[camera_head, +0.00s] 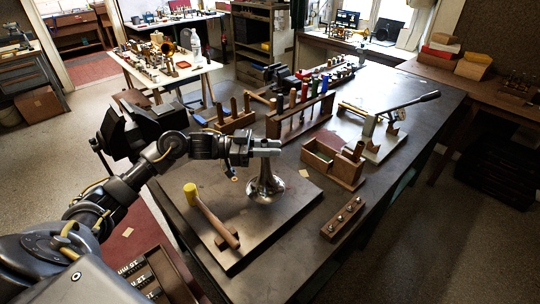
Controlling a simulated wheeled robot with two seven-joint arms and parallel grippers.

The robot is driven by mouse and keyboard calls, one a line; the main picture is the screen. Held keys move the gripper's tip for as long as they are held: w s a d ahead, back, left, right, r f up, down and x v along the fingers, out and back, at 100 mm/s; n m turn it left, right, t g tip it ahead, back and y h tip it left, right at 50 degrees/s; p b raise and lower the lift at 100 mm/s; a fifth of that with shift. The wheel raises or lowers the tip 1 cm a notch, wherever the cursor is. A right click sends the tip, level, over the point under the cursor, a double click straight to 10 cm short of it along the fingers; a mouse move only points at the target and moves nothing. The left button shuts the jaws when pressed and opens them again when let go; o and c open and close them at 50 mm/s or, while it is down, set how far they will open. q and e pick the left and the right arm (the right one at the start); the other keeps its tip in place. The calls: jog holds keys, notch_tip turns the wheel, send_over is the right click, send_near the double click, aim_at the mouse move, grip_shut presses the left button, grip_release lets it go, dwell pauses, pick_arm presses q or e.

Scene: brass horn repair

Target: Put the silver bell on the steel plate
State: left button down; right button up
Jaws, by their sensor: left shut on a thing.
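The silver bell (265,187) is upright with its wide flare down and its narrow stem up. My left gripper (266,148) comes in from the left and is shut on the top of the bell's stem. The bell is over the back part of the flat dark steel plate (283,215). I cannot tell whether its rim touches the plate or hangs just above it. My right gripper is not in view.
A yellow-headed mallet (210,212) lies across the plate's left part. A small wooden block with metal pegs (342,220) is to the right. Behind stand a wooden tool rack (300,115), an open wooden box (333,163) and a lever tool (380,125).

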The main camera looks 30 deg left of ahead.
aim_at(265, 167)
pick_arm(q)
notch_tip(265, 167, down, 3)
jog(key=shift+w+a+p, duration=0.1)
jog(key=shift+p, duration=0.8)
jog(key=shift+f, duration=0.15)
jog(key=shift+f, duration=0.2)
jog(key=c, duration=1.2)
grip_release()
jog(key=shift+c, duration=0.2)
